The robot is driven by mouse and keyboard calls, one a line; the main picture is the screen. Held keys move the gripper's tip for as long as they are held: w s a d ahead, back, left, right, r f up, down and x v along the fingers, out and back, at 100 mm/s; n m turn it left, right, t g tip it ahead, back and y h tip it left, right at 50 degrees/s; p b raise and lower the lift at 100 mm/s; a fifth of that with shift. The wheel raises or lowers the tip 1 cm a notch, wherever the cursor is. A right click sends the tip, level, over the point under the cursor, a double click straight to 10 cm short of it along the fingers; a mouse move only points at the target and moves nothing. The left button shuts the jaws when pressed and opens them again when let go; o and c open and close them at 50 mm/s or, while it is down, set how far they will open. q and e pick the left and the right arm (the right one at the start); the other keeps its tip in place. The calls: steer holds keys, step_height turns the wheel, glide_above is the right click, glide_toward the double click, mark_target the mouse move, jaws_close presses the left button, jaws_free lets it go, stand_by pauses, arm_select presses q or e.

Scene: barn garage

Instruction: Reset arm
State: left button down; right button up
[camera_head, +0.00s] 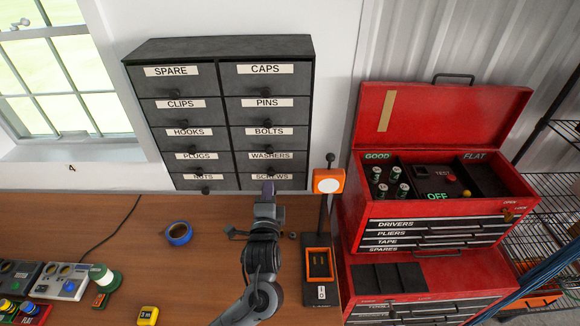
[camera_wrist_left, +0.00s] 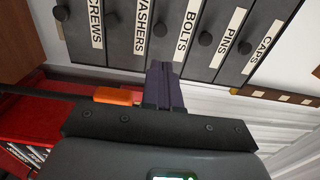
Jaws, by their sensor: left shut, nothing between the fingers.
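My left gripper (camera_head: 267,188) is in front of the lower right of the dark drawer cabinet (camera_head: 220,48) in the head view. Its fingers are together with nothing between them. In the left wrist view the shut fingers (camera_wrist_left: 164,82) point at the labelled drawer fronts, near the drawers marked WASHERS and BOLTS. I cannot tell whether the fingertips touch a drawer. The drawers look closed. My right gripper is not in view.
A red toolbox (camera_head: 440,150) with its lid up stands at the right. An orange-headed device (camera_head: 328,181) stands right of my arm. Blue tape (camera_head: 178,233) lies on the wooden bench (camera_head: 210,270). Small testers and a green-and-white item (camera_head: 104,278) crowd the lower left.

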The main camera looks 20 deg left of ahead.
arm_select(q)
steer(key=s+f+g+h+p, duration=0.2)
steer(key=s+f+g+h, duration=0.15)
steer(key=s+f, duration=1.1)
steer(key=s+d+n+g+h, duration=0.2)
steer(key=s+d+n+g, duration=0.1)
steer(key=s, duration=0.6)
steer(key=s+d+n+g+h+p, duration=0.1)
steer(key=s+d+n+g+h, duration=0.1)
steer(key=s+n+g, duration=0.4)
steer(key=s+d+n, duration=0.1)
steer(key=s, duration=0.2)
steer(key=shift+s+f+n, duration=0.3)
steer(key=shift+s+f, duration=0.05)
steer(key=shift+d, duration=0.1)
